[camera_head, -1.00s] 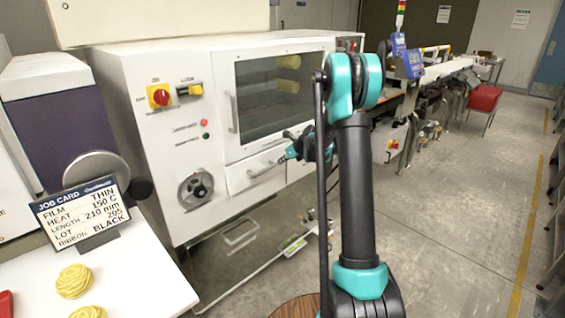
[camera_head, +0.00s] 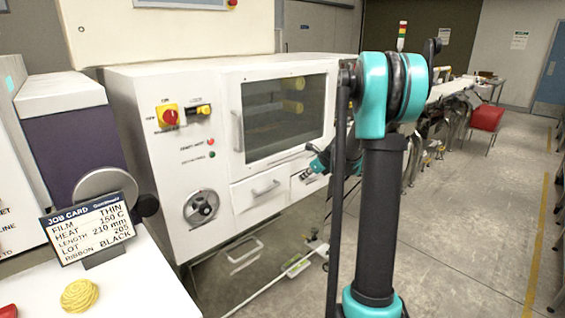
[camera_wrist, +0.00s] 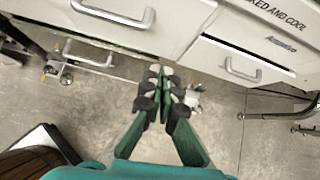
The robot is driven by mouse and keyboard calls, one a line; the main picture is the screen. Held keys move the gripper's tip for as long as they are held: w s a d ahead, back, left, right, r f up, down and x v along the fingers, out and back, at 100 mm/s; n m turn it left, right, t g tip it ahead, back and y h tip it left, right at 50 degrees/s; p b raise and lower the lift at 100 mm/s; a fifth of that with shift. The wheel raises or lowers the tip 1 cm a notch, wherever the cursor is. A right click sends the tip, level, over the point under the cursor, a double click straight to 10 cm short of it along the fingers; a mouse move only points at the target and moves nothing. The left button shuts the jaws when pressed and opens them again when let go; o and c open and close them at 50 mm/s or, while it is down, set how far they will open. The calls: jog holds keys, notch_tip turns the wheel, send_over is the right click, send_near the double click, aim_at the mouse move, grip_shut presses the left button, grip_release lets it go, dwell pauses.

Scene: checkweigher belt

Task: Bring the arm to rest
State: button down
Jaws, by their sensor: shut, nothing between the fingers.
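My arm rises on the right of the head view, a dark link with teal joints. Part of my gripper (camera_head: 318,165) shows beside the upper joint, in front of the white machine; the arm hides the rest. In the wrist view my gripper (camera_wrist: 163,95) points away with its dark fingertips close together. It is shut and holds nothing. It hangs over the grey floor, with the machine's drawers beyond the fingertips.
The white machine (camera_head: 160,158) has a window, a red knob (camera_head: 169,117) and drawers with handles (camera_head: 266,188). A job card (camera_head: 90,228) and a yellow coil (camera_head: 80,295) are on the white table at left. Grey floor (camera_head: 450,240) is open at right; a red chair (camera_head: 487,117) stands farther back.

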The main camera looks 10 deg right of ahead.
jog(key=s+f+n+g+h, duration=0.1)
jog(key=s+f+n, duration=0.3)
jog(key=s+n, duration=0.9)
jog(key=s+a+f+n+g+h, duration=0.1)
jog(key=s+f+n+h, duration=0.3)
jog(key=s+n, duration=1)
jog(key=s+g, duration=0.1)
jog(key=s, duration=1.2)
jog(key=shift+a+f+n, duration=0.15)
jog(key=shift+f+n, duration=0.05)
jog(key=shift+n, duration=0.1)
jog(key=shift+a, duration=0.1)
